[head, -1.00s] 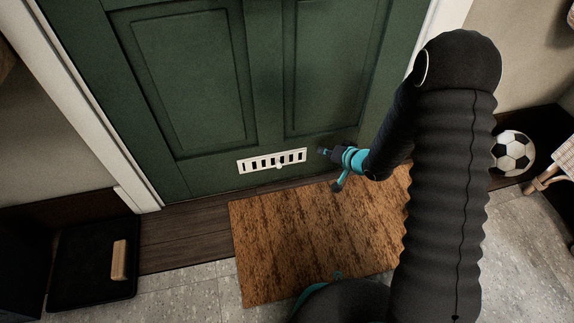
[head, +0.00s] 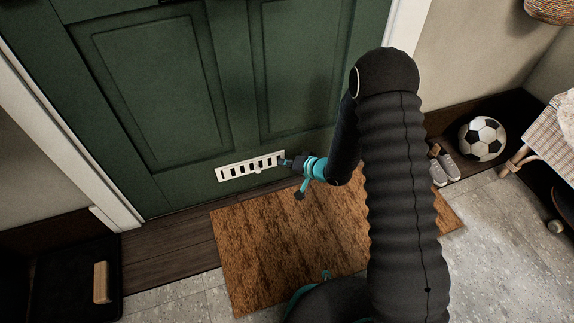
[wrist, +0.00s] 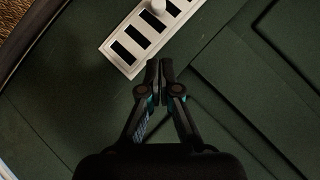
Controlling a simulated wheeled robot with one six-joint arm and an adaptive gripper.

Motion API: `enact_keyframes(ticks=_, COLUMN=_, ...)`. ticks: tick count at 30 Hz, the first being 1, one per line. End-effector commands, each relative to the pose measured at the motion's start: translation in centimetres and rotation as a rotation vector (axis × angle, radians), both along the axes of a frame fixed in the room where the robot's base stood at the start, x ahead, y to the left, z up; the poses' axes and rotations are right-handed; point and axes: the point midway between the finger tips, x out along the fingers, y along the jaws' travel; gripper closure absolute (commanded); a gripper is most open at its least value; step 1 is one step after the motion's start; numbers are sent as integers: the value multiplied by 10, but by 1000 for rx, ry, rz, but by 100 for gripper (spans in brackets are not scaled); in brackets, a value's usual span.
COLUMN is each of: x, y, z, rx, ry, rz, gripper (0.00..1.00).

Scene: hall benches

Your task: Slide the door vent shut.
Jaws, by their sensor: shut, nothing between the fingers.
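The door vent (head: 247,167) is a white slotted plate low on the green door (head: 165,95). Its slots show dark. A small white knob (head: 258,170) sticks out near the middle of its lower edge. In the wrist view the vent (wrist: 127,66) is at the top, with the knob (wrist: 157,6) at the picture's upper edge. My gripper (head: 283,162) is at the vent's right end, apart from the knob. The wrist view shows its fingertips (wrist: 159,68) together and empty, just beside the vent's end. Whether they touch the plate I cannot tell.
A brown doormat (head: 260,250) lies before the door. A black tray with a wooden-handled item (head: 101,283) is at the lower left. A football (head: 482,138), shoes (head: 443,165) and a woven seat (head: 540,135) stand at the right. The tiled floor at the lower right is clear.

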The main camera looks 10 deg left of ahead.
Motion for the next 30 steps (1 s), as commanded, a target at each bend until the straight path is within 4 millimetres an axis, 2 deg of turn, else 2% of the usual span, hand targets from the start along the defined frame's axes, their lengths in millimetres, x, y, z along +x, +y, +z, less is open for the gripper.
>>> enact_keyframes(ticks=9, x=23, y=47, z=-32, rx=-1, ry=-1, rz=2, gripper=100)
enact_keyframes(ticks=15, x=14, y=64, z=-50, rx=-2, ry=0, rz=1, gripper=100)
enact_keyframes(ticks=21, x=10, y=70, z=-58, rx=-1, ry=0, rz=0, gripper=100)
enact_keyframes(ticks=30, x=10, y=71, z=-58, rx=-1, ry=-1, rz=-1, gripper=100)
